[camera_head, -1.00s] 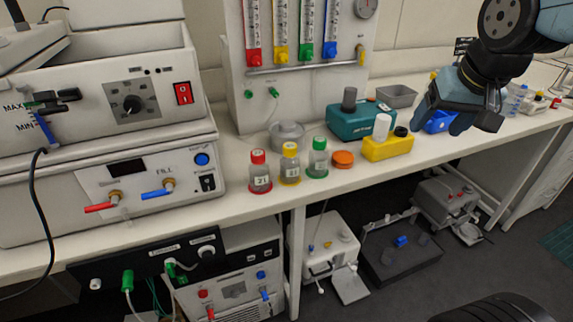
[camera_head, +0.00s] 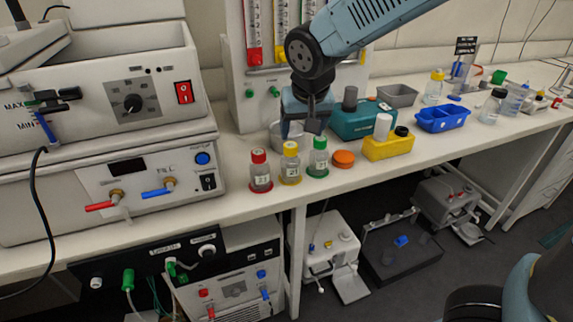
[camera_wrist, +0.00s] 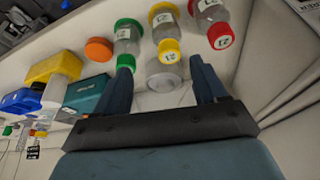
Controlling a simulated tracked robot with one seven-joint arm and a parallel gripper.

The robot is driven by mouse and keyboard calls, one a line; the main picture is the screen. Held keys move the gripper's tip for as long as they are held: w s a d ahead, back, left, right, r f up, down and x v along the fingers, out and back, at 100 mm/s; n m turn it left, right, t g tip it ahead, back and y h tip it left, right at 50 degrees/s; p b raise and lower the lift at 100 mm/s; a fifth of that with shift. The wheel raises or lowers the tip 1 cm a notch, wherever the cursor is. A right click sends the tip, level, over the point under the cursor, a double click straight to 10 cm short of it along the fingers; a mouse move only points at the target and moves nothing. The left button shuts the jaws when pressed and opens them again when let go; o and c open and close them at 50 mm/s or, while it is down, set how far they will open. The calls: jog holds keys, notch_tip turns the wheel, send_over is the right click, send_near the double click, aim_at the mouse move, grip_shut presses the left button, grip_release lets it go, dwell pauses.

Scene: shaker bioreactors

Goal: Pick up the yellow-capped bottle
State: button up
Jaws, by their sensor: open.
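A clear bottle with a yellow cap (camera_head: 290,163) stands upright on the bench, between a red-capped bottle (camera_head: 260,171) and a green-capped bottle (camera_head: 318,157). My gripper (camera_head: 301,127) is open and empty, pointing down just behind and above this row. In the wrist view the yellow-capped bottle (camera_wrist: 168,47) appears between the open fingertips (camera_wrist: 160,64), with the green-capped bottle (camera_wrist: 126,45) to its left and the red-capped bottle (camera_wrist: 214,22) to its right. The fingers do not touch it visibly. Another yellow-capped bottle (camera_head: 434,88) stands farther right at the back.
To the right are an orange lid (camera_head: 343,159), a yellow block (camera_head: 388,149), a teal device (camera_head: 355,121) and a blue tray (camera_head: 443,117). A panel with coloured gauges rises behind. The bench's front edge is close.

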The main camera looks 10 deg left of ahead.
aim_at(291, 154)
jog(key=shift+a+x, duration=0.25)
jog(key=shift+x, duration=2.15)
jog(key=shift+a+x, duration=0.25)
jog(key=shift+x, duration=2.15)
jog(key=shift+a+x, duration=0.2)
jog(key=shift+x, duration=2.25)
jog(key=shift+r, duration=0.1)
jog(key=shift+c, duration=0.3)
jog(key=c, duration=0.9)
jog(key=shift+o, duration=0.2)
jog(key=shift+r, duration=0.1)
